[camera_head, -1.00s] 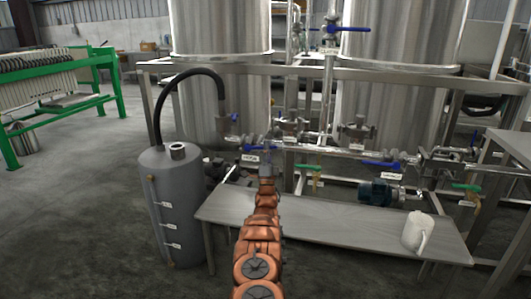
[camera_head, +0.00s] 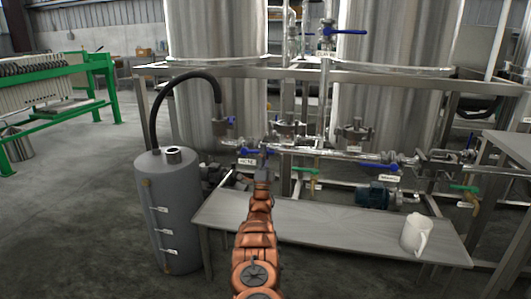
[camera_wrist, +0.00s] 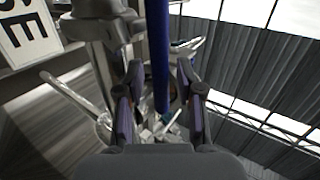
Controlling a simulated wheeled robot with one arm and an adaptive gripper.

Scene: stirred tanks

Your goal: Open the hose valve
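The hose valve's blue handle (camera_head: 257,152) is just beside the white sign lettered HOSE (camera_head: 245,161), on the pipework in front of the left tank. My gripper (camera_head: 262,172) is right at this handle in the head view and partly hides the valve. In the wrist view, a long blue handle (camera_wrist: 158,45) runs between the two fingers of my gripper (camera_wrist: 158,85). The fingers are apart, with a gap on each side of the handle. Part of the lettered sign (camera_wrist: 22,30) shows at the upper left there. The valve body is hard to make out.
A grey cylinder (camera_head: 170,215) with a black hose (camera_head: 163,95) stands left of my arm. Another blue handle (camera_head: 360,165) and green valves (camera_head: 303,170) are on the pipes nearby.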

